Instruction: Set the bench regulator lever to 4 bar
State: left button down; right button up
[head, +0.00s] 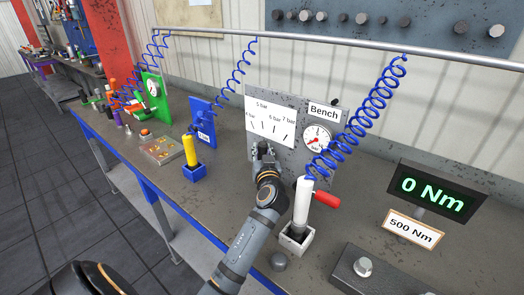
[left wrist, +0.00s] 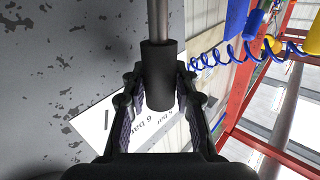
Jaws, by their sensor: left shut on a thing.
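The bench regulator is a grey panel (head: 283,167) labelled "Bench" (head: 323,111). A round gauge (head: 317,139) with a red needle sits at the panel's right. My left gripper (head: 263,153) is in front of the panel, below the scale card, and hides the lever in the head view. In the left wrist view the lever (left wrist: 159,75), a grey rod with a black grip, lies between the gripper's fingers, which are shut on it. My right gripper is not in view.
A white tool with a red handle (head: 326,198) stands in a white holder (head: 293,239) right of my left arm. A torque display (head: 433,192) reads 0 Nm. Left along the bench are a blue panel (head: 202,120) and a yellow tool (head: 189,150). Blue coiled hoses (head: 365,112) hang from a rail.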

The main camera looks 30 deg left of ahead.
pick_arm(q)
jog(key=shift+f, duration=0.1)
jog(key=shift+a, duration=0.1)
jog(key=shift+a+p, duration=0.15)
jog(key=shift+p, duration=0.2)
jog(key=shift+a+r+n+g+h+p, duration=0.3)
jog(key=shift+a+n+g+h+p, duration=0.3)
jog(key=shift+p, duration=0.45)
jog(key=a+n+h+p, duration=0.1)
jog(key=p, duration=0.1)
jog(key=a+f+n+g+h+p, duration=0.1)
jog(key=a+n+h+p, duration=0.1)
jog(key=p, duration=0.1)
jog(key=shift+w+a+f+g+p, duration=0.15)
jog(key=shift+a+f+g+p, duration=0.15)
jog(key=shift+a+f+g, duration=0.1)
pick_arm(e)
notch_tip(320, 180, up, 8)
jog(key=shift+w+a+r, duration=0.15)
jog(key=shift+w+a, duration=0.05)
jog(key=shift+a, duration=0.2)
